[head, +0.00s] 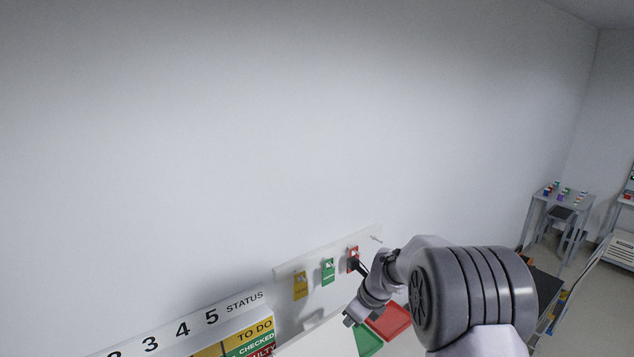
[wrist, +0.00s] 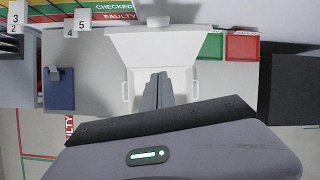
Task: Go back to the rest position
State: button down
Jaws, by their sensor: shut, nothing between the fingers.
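My gripper (wrist: 158,88) shows in the wrist view with its grey fingers together and nothing between them. The fingers appear in front of a white, open-looking piece (wrist: 150,45) with side handles on the bench; I cannot tell the gap in height. In the head view my arm reaches in from the lower right and bends down near the wall rack; the fingertips are not clear there.
A white wall rack (head: 340,247) holds yellow (head: 300,286), green (head: 328,271) and red (head: 353,255) tags close to my arm. Green (wrist: 211,46) and red (wrist: 242,46) trays lie on the bench.

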jog(key=s+f+n+b, duration=0.2)
jog(key=s+n+b, duration=0.9)
jog(key=s+b, duration=0.65)
jog(key=s+f+n+t+b, duration=0.1)
jog(key=s+f+n+b, duration=0.4)
jog(key=s+f+b, duration=0.2)
jog(key=s+f+n+h+b, duration=0.1)
jog(key=s+f+n+b, duration=0.4)
jog(key=s+b, duration=0.4)
jog(key=s+f, duration=0.1)
jog(key=s, duration=0.2)
jog(key=shift+f+n+t, duration=0.3)
jog(key=shift+f+t, duration=0.05)
jog(key=shift+t, duration=0.05)
